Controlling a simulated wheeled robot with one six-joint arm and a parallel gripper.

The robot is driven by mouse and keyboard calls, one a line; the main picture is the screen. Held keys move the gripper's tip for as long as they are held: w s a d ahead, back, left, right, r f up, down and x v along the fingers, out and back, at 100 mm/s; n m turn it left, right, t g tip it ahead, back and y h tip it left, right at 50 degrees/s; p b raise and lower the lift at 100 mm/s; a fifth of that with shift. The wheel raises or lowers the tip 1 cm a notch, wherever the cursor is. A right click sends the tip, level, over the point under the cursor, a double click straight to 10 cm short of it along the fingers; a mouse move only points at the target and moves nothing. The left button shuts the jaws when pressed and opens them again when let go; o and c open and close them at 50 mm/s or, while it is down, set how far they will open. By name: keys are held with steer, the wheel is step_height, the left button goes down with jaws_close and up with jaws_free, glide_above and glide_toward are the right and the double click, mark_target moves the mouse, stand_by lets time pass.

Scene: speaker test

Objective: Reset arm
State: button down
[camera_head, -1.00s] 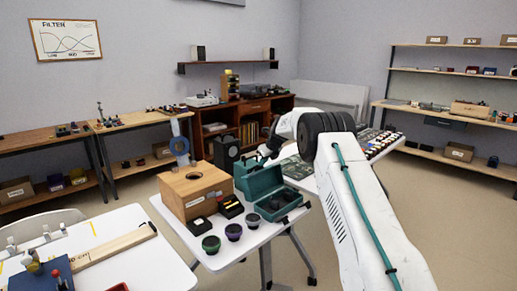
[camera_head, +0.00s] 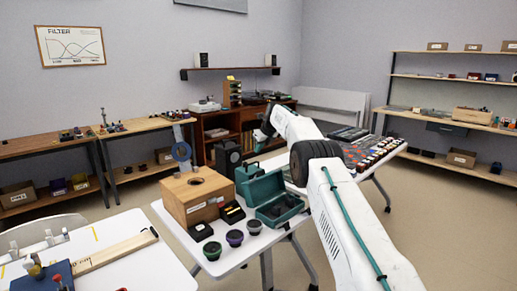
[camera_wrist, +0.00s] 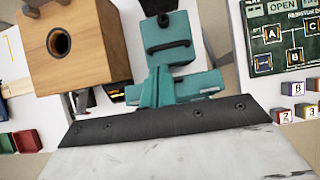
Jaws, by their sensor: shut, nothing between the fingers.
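My arm reaches in from the lower right of the head view and bends over the white table. My gripper (camera_head: 262,137) is at its far end, above and behind the teal cases, small and partly dark in that view. In the wrist view my gripper (camera_wrist: 158,76) shows teal fingers beyond a dark bolted plate. The fingers are shut with nothing held. They overlap a teal case in the picture; I see no clear contact.
A wooden box with a round hole (camera_head: 196,195), an open teal case (camera_head: 279,208) and several dark lenses (camera_head: 234,238) crowd the white table (camera_head: 165,214). Colored blocks (camera_head: 375,148) fill the table behind. Open floor (camera_head: 345,220) shows between them and the right shelves.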

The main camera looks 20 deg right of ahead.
steer(key=shift+r, duration=0.1)
steer(key=n+g, duration=0.2)
steer(key=n, duration=0.4)
glide_above(261, 177)
steer(key=f, duration=0.6)
steer(key=shift+w+d+f, duration=0.1)
steer(key=shift+w+f, duration=0.05)
steer(key=shift+w, duration=0.15)
steer(key=s+a+r+n+g, duration=0.1)
steer(key=s+a+r+n, duration=0.4)
steer(key=s, duration=0.7)
steer(key=s+a+r+n+g, duration=0.2)
steer(key=s+a+r+n, duration=0.15)
steer(key=s+n, duration=0.65)
steer(key=s+a+r+n+g, duration=0.1)
steer(key=s+a+r+n, duration=0.35)
steer(key=s, duration=0.85)
steer(key=s+a+n+h, duration=0.1)
steer(key=s+a+n, duration=0.2)
steer(key=s, duration=1.4)
steer(key=s+a+n+t+h, duration=0.1)
steer(key=s+a+n, duration=0.3)
steer(key=s, duration=1.3)
steer(key=shift+a+t, duration=0.3)
